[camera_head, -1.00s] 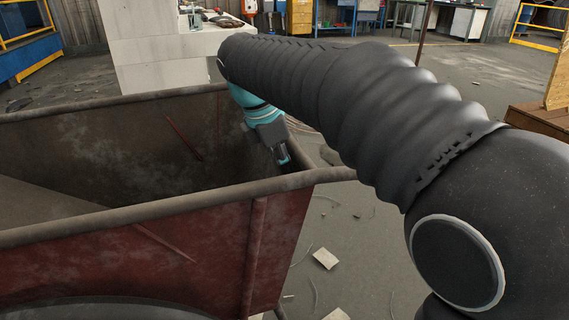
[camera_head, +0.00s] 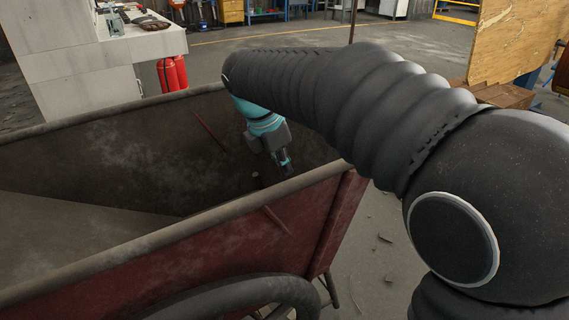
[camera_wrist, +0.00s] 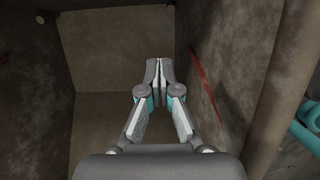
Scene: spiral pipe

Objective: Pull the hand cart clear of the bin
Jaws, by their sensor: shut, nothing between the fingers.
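The hand cart is a rusty red-brown open tub (camera_head: 160,252) close in front of me in the head view, with a dark wheel (camera_head: 255,290) under its near side. My gripper (camera_head: 286,165) points down inside the tub, near its right end. In the wrist view my gripper (camera_wrist: 159,68) has its fingertips together, with nothing between them. The tub's inner walls surround it there, with a red streak (camera_wrist: 207,85) on the wall to the right. I cannot tell whether the fingers touch a wall. No separate bin is clearly visible.
A white block-like counter (camera_head: 90,65) stands behind the cart at the left, with red fire extinguishers (camera_head: 172,74) beside it. A wooden board (camera_head: 515,50) stands at the right. Grey floor (camera_head: 375,240) with scattered debris lies right of the cart.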

